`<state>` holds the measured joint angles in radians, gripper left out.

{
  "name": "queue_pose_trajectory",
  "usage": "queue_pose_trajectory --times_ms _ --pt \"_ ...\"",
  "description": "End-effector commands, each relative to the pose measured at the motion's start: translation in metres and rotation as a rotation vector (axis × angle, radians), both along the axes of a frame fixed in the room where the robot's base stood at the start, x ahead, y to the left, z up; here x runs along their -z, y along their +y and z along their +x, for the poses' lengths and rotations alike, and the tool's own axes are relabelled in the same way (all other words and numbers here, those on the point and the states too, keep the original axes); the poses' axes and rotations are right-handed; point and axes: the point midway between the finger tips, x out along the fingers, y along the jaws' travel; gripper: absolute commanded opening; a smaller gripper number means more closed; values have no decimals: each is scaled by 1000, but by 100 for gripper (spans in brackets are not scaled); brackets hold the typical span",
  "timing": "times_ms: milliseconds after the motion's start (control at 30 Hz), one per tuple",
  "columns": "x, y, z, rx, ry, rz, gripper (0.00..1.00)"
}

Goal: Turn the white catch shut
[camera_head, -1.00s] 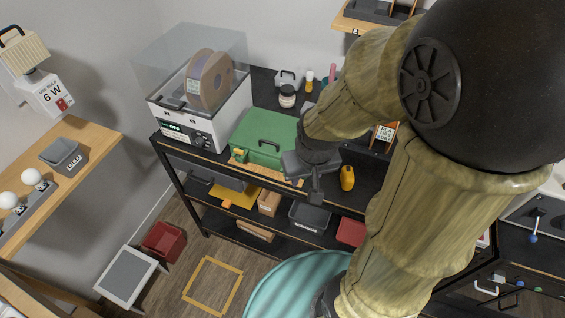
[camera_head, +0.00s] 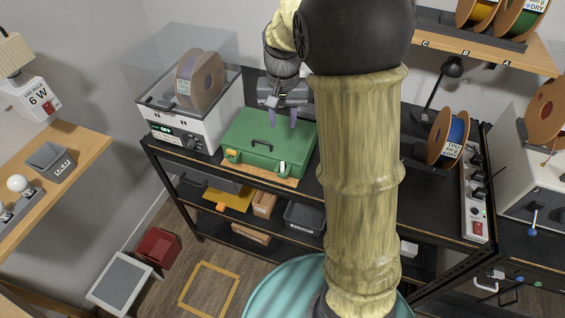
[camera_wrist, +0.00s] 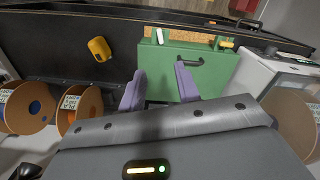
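The green case (camera_head: 245,147) lies closed on the black bench, with a dark handle on its lid; its lid also shows in the wrist view (camera_wrist: 205,55). The white catch (camera_head: 282,168) is on the right part of its front edge; in the wrist view (camera_wrist: 160,37) it appears as a small upright strip. A yellowish catch (camera_head: 232,155) is on the left part of that edge. My gripper (camera_head: 282,121) is above the rear of the case, fingers pointing down. Its two purple fingers (camera_wrist: 160,88) are apart with nothing between them. It is clear of both catches.
A white dryer box (camera_head: 190,125) with a spool stands just left of the case. A yellow bottle (camera_wrist: 99,48) stands on the bench beside the case. A blue spool (camera_head: 447,137) and a power strip (camera_head: 474,190) are farther right. The bench in front of the case is narrow.

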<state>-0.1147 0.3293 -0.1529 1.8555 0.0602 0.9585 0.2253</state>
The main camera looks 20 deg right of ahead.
Motion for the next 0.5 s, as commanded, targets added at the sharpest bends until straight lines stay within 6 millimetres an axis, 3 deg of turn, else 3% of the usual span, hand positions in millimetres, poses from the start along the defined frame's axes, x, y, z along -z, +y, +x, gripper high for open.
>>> queue_pose_trajectory --times_ms 500 --pt "7 0 2 4 6 0 33"
